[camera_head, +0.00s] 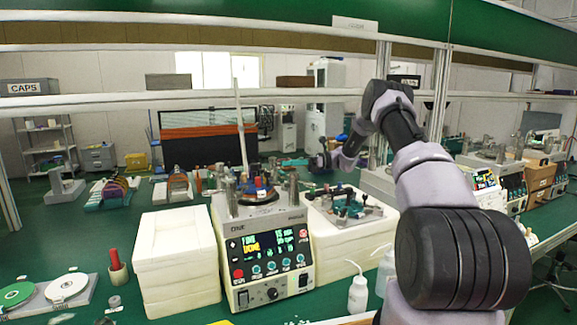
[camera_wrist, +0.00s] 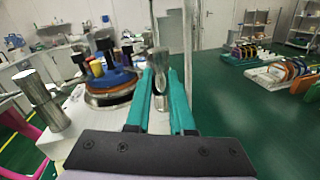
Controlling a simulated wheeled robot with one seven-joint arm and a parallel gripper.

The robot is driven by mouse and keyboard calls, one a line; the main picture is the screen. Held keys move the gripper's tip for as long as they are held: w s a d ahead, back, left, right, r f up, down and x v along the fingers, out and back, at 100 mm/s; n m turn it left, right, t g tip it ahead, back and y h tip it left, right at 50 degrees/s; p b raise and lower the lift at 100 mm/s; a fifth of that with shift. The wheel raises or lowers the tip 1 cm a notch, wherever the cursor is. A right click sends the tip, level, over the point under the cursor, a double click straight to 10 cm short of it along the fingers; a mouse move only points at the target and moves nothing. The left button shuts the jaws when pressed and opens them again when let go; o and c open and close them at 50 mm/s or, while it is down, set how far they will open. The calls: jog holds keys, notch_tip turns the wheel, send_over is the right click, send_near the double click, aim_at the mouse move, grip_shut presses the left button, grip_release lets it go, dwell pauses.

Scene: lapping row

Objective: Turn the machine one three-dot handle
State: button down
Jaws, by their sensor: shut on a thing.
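The machine (camera_head: 243,262) stands on the green bench with a lit screen and a row of knobs. A round plate (camera_wrist: 112,82) with a blue disc and small red and yellow weights sits on top, also seen in the head view (camera_head: 258,195). My gripper (camera_wrist: 160,85) is beside the plate in the wrist view, its teal fingers shut on a silver post-like handle (camera_wrist: 160,62). The handle's lower part is between the fingers; no dots can be made out on it. In the head view my arm reaches over from the right and the fingertips are too small to tell.
Silver posts (camera_wrist: 40,98) stand around the plate. White blocks (camera_head: 178,262) stand left of the machine, and a block with a teal fixture (camera_head: 350,208) stands right. A wash bottle (camera_head: 358,292) is in front. A tall pale pole (camera_head: 241,130) rises behind.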

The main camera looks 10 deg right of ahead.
jog(key=shift+w+n+g, duration=0.25)
jog(key=shift+n+g, duration=0.25)
jog(key=shift+g, duration=0.25)
jog(key=shift+w+n+g, duration=0.25)
jog(key=shift+n+g, duration=0.25)
jog(key=shift+g, duration=0.25)
jog(key=c, duration=0.8)
grip_release()
jog(key=shift+a, duration=0.1)
notch_tip(320, 180, up, 10)
jog(key=shift+r, duration=0.1)
